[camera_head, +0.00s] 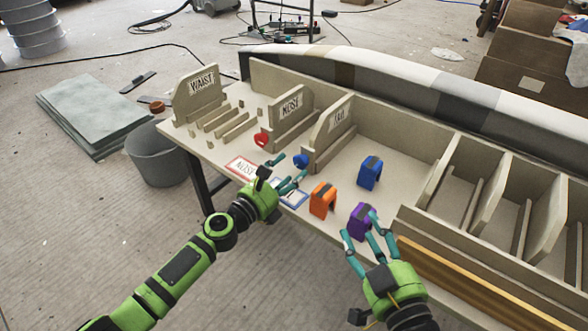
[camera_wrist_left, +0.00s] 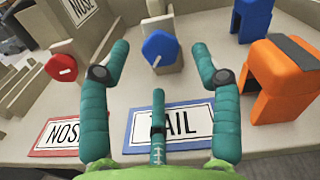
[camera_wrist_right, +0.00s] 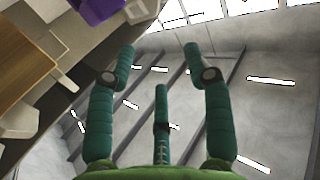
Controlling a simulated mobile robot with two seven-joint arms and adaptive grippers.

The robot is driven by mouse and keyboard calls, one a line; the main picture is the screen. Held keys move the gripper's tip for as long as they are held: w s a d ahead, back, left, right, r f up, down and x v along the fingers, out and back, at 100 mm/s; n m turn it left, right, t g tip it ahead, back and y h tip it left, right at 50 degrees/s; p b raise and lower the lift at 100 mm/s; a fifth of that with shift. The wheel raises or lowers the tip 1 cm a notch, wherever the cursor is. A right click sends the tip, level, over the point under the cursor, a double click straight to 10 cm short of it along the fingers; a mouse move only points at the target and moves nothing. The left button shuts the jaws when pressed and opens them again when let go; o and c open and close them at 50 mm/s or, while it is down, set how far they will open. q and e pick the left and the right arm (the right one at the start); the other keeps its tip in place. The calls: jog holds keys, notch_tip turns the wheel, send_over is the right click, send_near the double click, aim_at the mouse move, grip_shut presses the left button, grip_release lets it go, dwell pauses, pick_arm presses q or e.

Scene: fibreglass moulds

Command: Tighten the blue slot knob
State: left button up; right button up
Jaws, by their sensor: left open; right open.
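The blue slot knob (camera_head: 301,160) sits on the upright front end of the TAIL divider (camera_head: 333,128). In the left wrist view the blue knob (camera_wrist_left: 160,48) shows a white slot mark, between my open fingers and beyond their tips. My left gripper (camera_head: 285,172) is open and empty, in front of the knob and over the TAIL card (camera_wrist_left: 172,124). A red slot knob (camera_wrist_left: 61,67) is on the NOSE divider to its left. My right gripper (camera_head: 360,228) is open near the purple block (camera_head: 364,217); no contact can be made out.
An orange block (camera_head: 322,200) and a blue block (camera_head: 369,172) stand on the table right of the knob. The red-edged NOSE card (camera_head: 242,167) lies to the left. Wooden compartments (camera_head: 487,185) fill the right side. A grey bin (camera_head: 157,157) stands on the floor.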

aim_at(302, 161)
pick_arm(q)
jog(key=shift+b+x, duration=0.4)
jog(key=shift+x, duration=1)
pick_arm(e)
notch_tip(302, 161, up, 6)
jog(key=a+t+y, duration=0.1)
jog(key=t+y, duration=0.1)
jog(key=t, duration=0.1)
jog(key=shift+s+a+n, duration=0.3)
jog(key=shift+s+n, duration=0.1)
jog(key=shift+s, duration=0.05)
pick_arm(q)
jog(key=shift+c, duration=0.4)
jog(key=c, duration=1.1)
